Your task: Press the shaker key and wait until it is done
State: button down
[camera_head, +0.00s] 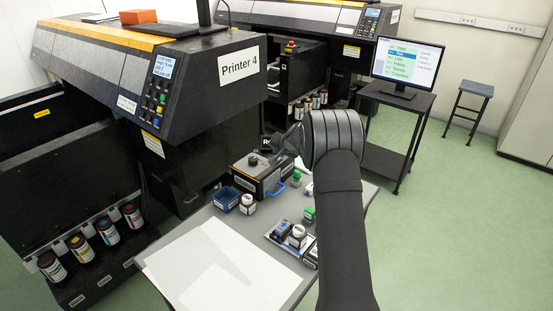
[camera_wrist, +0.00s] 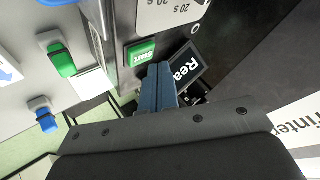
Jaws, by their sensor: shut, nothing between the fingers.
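The shaker (camera_head: 258,178) is a dark box with a round knob, on the table beside the printer. In the wrist view its green Start key (camera_wrist: 141,52) shows on a dark panel. Its tilted display (camera_wrist: 187,70) reads "Rea", the rest hidden behind my fingers. My gripper (camera_wrist: 159,72) is shut and empty, its blue fingertips just beside the Start key. I cannot tell whether they touch it. In the head view my gripper (camera_head: 286,142) is above the shaker's far right side, small and partly hidden by my wrist.
A blue bin (camera_head: 226,199) and a white bottle (camera_head: 248,204) stand in front of the shaker. A tray (camera_head: 277,237) with bottles lies to the right. White sheets (camera_head: 215,270) cover the table's front. The Printer 4 body (camera_head: 205,80) rises close behind and left. A monitor (camera_head: 408,62) stands farther right.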

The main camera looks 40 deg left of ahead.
jog(key=shift+f, duration=0.15)
jog(key=shift+f, duration=0.3)
jog(key=shift+f, duration=0.5)
dwell(0.9)
jog(key=shift+r, duration=0.9)
jog(key=shift+r, duration=0.1)
jog(key=shift+r, duration=2.45)
